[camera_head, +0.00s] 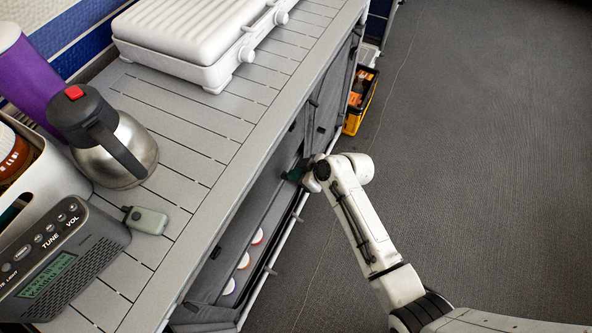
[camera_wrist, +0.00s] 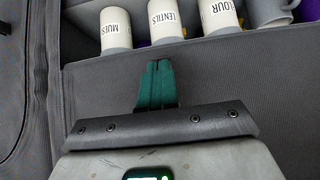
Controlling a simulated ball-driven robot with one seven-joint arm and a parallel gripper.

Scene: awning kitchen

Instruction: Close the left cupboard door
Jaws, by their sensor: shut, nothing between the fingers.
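The cupboard under the counter has an open compartment (camera_head: 248,235), with white-topped jars (camera_head: 243,261) showing inside. In the wrist view, labelled jars (camera_wrist: 166,18) stand behind a grey fabric panel (camera_wrist: 225,72). Another grey fabric panel (camera_wrist: 22,80) with a seam-like edge is at the left. I cannot tell for certain which panel is the left door. My gripper (camera_head: 291,175) is at the far end of the opening, close to the cupboard front. Its green fingers (camera_wrist: 156,68) are together and empty, in front of the grey panel; whether they touch it is unclear.
The countertop (camera_head: 185,150) holds a white grill (camera_head: 190,40), a steel jug (camera_head: 120,150), a radio (camera_head: 60,260) and a small grey device (camera_head: 147,220). A yellow-black crate (camera_head: 358,105) stands on the floor beyond my gripper. The grey floor (camera_head: 480,150) at the right is clear.

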